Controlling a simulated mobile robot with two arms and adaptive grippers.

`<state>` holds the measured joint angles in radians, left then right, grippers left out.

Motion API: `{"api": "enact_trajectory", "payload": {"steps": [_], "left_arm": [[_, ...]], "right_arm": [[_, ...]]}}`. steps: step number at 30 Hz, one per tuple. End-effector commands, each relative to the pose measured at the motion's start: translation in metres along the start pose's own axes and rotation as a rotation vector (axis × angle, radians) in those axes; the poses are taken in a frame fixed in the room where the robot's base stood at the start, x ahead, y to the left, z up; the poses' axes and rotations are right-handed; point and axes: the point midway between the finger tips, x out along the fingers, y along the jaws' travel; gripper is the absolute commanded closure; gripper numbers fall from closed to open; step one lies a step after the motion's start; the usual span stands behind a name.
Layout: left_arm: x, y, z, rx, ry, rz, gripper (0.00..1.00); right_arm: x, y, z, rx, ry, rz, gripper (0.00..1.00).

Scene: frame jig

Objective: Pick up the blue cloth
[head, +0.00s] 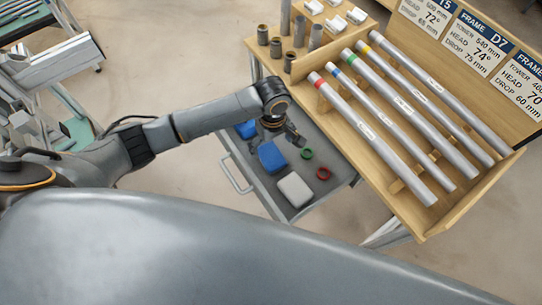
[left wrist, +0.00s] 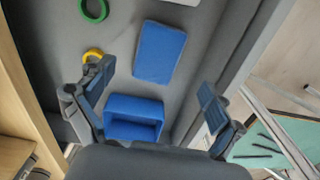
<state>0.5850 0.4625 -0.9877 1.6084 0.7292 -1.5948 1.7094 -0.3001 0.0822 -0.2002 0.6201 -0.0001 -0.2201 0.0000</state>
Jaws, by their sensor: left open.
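The blue cloth (head: 272,157) lies flat as a folded rectangle in the grey drawer. In the left wrist view the cloth (left wrist: 159,52) lies beyond the fingertips, near the middle. My left gripper (head: 285,134) is over the drawer, just behind the cloth in the head view. The cloth is apart from the fingers. My right gripper is not in view.
A blue open box (left wrist: 134,117) sits in the drawer (head: 236,165) close to the cloth. A white block or cloth (head: 295,189), a green ring (head: 307,154), a red ring (head: 323,173) and a yellow ring (left wrist: 93,55) lie there too. A wooden rack (head: 440,222) with several tubes stands right.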

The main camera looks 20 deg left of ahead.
Motion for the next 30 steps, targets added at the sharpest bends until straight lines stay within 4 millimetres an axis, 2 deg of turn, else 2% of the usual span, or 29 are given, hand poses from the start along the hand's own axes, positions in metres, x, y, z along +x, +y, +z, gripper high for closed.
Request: {"api": "enact_trajectory", "payload": {"steps": [3, 8, 15, 18, 26, 30], "left_arm": [[0.013, 0.0, 0.0, 0.0, 0.0, 0.001, 0.08], [0.023, 0.0, -0.002, 0.001, 0.001, 0.0, 0.08], [0.057, 0.0, -0.009, 0.001, 0.0, -0.001, 0.08], [0.066, 0.001, -0.009, 0.002, 0.001, 0.001, 0.08], [0.069, 0.001, -0.009, 0.003, 0.001, 0.003, 0.08], [0.069, 0.001, -0.009, 0.002, 0.001, 0.003, 0.34]], "right_arm": [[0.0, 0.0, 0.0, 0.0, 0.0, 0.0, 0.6], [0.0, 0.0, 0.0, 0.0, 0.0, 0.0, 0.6], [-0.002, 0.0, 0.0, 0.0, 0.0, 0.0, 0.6], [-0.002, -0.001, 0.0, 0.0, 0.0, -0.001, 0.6], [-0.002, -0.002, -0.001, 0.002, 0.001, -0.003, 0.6], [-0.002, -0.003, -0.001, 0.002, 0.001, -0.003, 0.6]]}}
